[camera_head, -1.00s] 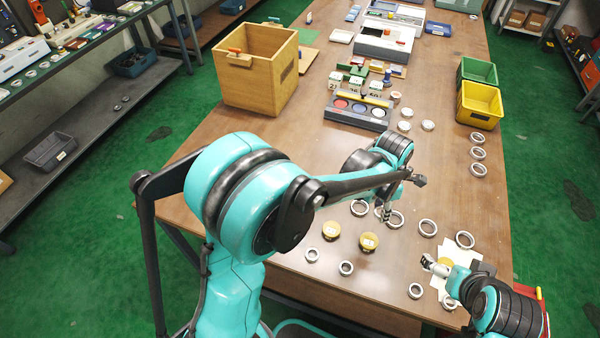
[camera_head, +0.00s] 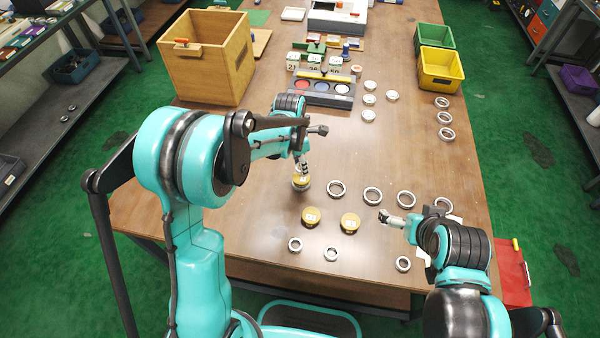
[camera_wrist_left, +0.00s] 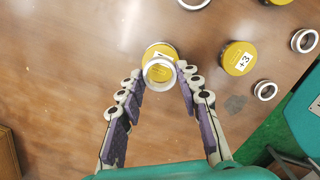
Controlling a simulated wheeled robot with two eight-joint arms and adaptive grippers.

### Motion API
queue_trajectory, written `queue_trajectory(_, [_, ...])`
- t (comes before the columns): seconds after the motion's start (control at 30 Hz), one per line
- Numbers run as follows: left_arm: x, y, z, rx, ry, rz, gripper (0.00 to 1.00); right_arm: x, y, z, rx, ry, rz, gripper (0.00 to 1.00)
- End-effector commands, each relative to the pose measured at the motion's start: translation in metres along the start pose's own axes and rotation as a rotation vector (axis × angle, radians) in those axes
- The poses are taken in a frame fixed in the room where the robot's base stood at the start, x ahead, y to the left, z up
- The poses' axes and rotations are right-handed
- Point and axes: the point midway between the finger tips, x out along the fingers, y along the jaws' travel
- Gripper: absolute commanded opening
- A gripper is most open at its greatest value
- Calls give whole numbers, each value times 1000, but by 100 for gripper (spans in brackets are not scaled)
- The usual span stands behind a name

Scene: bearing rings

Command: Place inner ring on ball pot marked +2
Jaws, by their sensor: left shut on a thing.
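My left gripper (camera_head: 303,170) is at a yellow-topped ball pot (camera_head: 300,184), the left-rear one of three on the table. In the left wrist view, its fingers (camera_wrist_left: 160,88) are shut on a small silver ring (camera_wrist_left: 159,73). The ring is over the near part of that pot's yellow top (camera_wrist_left: 158,49) and hides much of its label, so the mark is not readable. I cannot tell whether ring and pot touch. Another pot, marked +3 (camera_wrist_left: 238,58), stands to the right. My right gripper (camera_head: 384,216) is over the table at right; its opening is too small to judge.
Larger rings (camera_head: 373,196) lie in a row behind the other pots (camera_head: 350,222). Small rings (camera_head: 295,244) lie near the front edge. A wooden box (camera_head: 207,57) stands back left, and yellow (camera_head: 440,69) and green bins back right. The table's middle is mostly clear.

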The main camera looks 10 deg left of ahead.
Motion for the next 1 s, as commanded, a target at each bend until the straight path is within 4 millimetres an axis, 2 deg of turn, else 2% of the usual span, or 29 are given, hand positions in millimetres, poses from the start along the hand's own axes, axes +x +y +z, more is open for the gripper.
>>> queue_trajectory(0.13, [11,1,-3,1,0,0,5,4,0,2,0,0,0,100])
queue_trajectory(0.33, [40,1,-6,0,0,0,5,13,0,9,0,0,0,100])
queue_trajectory(0.73, [45,1,-6,0,0,0,5,16,0,11,0,0,0,100])
queue_trajectory(0.77, [44,1,-6,0,0,0,42,15,0,10,0,0,0,100])
queue_trajectory(0.8, [44,1,-6,0,0,0,53,14,0,10,0,0,0,100])
queue_trajectory(1.0, [43,1,-6,0,0,0,55,14,0,10,0,0,0,100])
